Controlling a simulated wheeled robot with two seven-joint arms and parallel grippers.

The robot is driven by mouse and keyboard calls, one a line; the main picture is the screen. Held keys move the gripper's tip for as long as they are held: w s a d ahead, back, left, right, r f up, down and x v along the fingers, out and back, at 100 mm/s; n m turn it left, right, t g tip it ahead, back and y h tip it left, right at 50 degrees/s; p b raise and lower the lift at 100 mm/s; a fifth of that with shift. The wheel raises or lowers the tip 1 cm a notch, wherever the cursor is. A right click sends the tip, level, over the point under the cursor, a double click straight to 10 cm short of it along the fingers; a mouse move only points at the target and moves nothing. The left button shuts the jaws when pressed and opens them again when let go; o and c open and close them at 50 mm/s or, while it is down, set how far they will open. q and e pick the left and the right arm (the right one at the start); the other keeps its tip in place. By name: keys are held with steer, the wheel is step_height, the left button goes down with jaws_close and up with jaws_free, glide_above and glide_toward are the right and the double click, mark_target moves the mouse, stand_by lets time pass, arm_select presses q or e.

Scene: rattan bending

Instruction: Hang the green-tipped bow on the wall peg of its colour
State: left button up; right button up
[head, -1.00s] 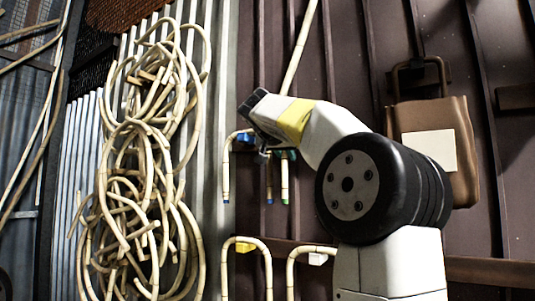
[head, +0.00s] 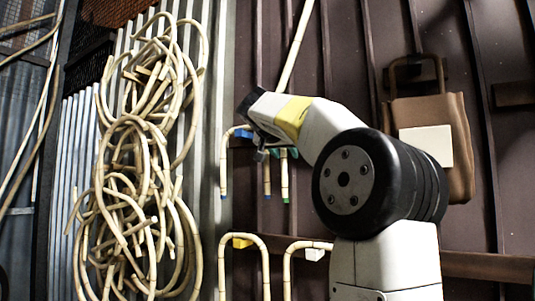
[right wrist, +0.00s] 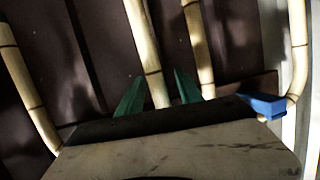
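The green-tipped bow (head: 285,180) hangs upright against the dark wall, its green tip low on its left leg. Its top, its right leg and any green peg are hidden behind my right arm in the head view. My right gripper (head: 285,154) is at the upper part of that left leg. In the right wrist view the green fingers (right wrist: 158,90) stand apart on either side of a pale rod (right wrist: 146,45), with a gap beside it, so the gripper looks open. My left gripper is not in view.
A blue-tipped bow (head: 223,170) hangs on the blue peg (head: 243,134) close by on the left. Below are bows on a yellow peg (head: 242,243) and a white peg (head: 314,254). Coiled rattan (head: 140,150) hangs at left, a brown bag (head: 460,150) at right.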

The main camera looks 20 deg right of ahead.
steer(key=v, duration=0.7)
steer(key=shift+s+a, duration=0.25)
steer(key=shift+r, duration=0.1)
steer(key=s+a, duration=0.6)
steer(key=shift+a, duration=0.35)
stand_by(0.5)
stand_by(0.3)
steer(key=s+a+f+n+g+y, duration=0.1)
steer(key=s+f, duration=0.5)
steer(key=f, duration=0.8)
steer(key=s+a+f+n+g+y, duration=0.2)
steer(key=s+f+y, duration=0.4)
steer(key=f, duration=0.8)
steer(key=s+a+f+n+g+y, duration=0.2)
steer(key=s+f+n, duration=0.3)
steer(key=f, duration=1)
steer(key=shift+s+g+y, duration=0.4)
steer(key=shift+s+y, duration=0.35)
steer(key=shift+y, duration=0.15)
steer(key=shift+r, duration=0.1)
